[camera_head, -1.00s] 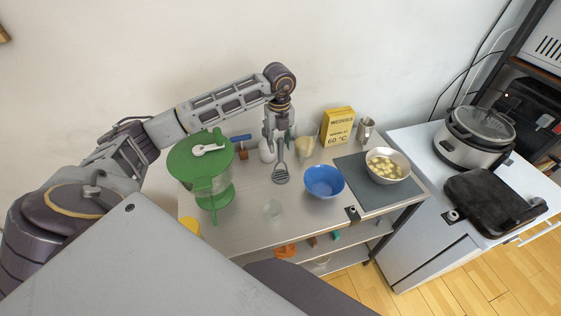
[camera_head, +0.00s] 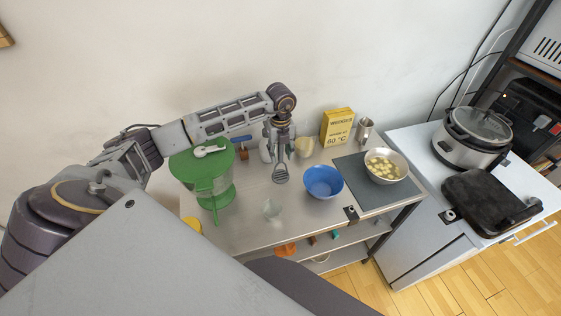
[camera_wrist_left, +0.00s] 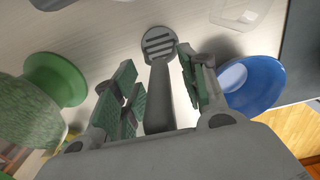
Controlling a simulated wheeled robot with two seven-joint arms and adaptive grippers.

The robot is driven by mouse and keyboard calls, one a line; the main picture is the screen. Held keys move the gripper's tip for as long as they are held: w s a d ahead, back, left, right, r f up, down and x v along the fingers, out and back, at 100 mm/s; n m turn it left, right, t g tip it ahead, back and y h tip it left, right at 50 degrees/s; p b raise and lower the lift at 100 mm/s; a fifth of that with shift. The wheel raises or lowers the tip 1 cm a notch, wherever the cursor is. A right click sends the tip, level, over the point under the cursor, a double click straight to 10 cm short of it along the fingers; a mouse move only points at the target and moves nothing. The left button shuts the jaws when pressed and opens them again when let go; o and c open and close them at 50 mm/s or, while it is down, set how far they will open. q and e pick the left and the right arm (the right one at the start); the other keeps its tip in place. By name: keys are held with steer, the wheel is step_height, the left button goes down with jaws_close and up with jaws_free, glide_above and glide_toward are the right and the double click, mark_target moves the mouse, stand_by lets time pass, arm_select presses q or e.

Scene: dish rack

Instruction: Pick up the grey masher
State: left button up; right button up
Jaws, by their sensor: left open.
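My right gripper is not in view.
A blue bowl (camera_head: 323,182) stands just right of the masher, and a green lidded container (camera_head: 208,170) stands to the left. A clear glass (camera_head: 272,208) is in front. Behind are a yellow box (camera_head: 336,127) and a metal cup (camera_head: 364,131).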

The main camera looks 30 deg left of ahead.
arm_select(q)
steer(key=shift+c, duration=0.4)
jaws_close()
steer(key=shift+r, duration=0.1)
steer(key=shift+w+r, duration=0.1)
steer(key=shift+r, duration=0.8)
step_height(320, 180, up, 8)
steer(key=shift+r+b, duration=0.1)
steer(key=shift+b, duration=0.9)
steer(key=c, duration=0.7)
jaws_free()
jaws_close()
